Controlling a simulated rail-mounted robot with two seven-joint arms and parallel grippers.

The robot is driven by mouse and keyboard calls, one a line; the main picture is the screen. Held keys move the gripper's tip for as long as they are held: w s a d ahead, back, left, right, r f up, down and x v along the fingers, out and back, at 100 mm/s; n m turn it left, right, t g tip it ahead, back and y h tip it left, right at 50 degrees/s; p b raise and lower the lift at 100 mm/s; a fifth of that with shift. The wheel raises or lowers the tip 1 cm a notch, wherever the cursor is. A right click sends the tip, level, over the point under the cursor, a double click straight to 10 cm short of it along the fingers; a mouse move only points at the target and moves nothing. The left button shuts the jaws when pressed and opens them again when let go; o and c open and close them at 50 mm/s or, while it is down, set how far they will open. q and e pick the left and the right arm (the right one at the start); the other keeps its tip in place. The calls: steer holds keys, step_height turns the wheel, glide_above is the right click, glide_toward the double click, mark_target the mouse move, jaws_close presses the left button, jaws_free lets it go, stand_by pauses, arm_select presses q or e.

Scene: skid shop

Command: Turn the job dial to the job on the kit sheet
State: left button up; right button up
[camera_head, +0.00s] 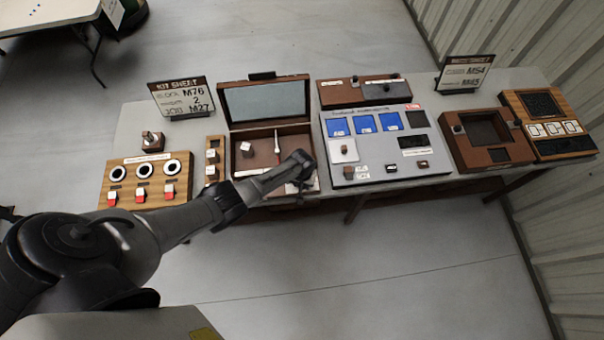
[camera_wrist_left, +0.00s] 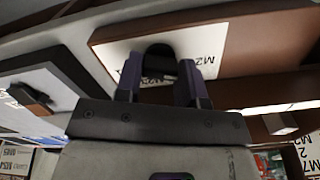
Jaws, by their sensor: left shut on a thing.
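The kit sheet (camera_head: 181,98) stands at the back left of the bench in the head view and reads M76, 2, JOB M27. My left arm reaches over the front of the open brown case (camera_head: 232,143), with its gripper (camera_head: 298,170) low at the case's front right. In the left wrist view the gripper (camera_wrist_left: 160,72) is shut on the dark job dial (camera_wrist_left: 160,52), one finger on each side. The dial sits on a white plate (camera_wrist_left: 112,57) on a brown face. Marks starting M2 show beside it, partly cut off. The dial's pointer is hidden.
A board with red switches (camera_head: 180,191) lies to the left. A grey panel with blue screens (camera_head: 402,172) stands close on the right, then a brown box (camera_head: 505,155) and a wooden board (camera_head: 566,146). A second sign (camera_head: 466,74) stands at the back. Floor in front is clear.

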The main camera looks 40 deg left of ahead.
arm_select(q)
steer(key=o, duration=0.9)
steer(key=shift+r+p, duration=1.6)
steer(key=shift+r, duration=5.35)
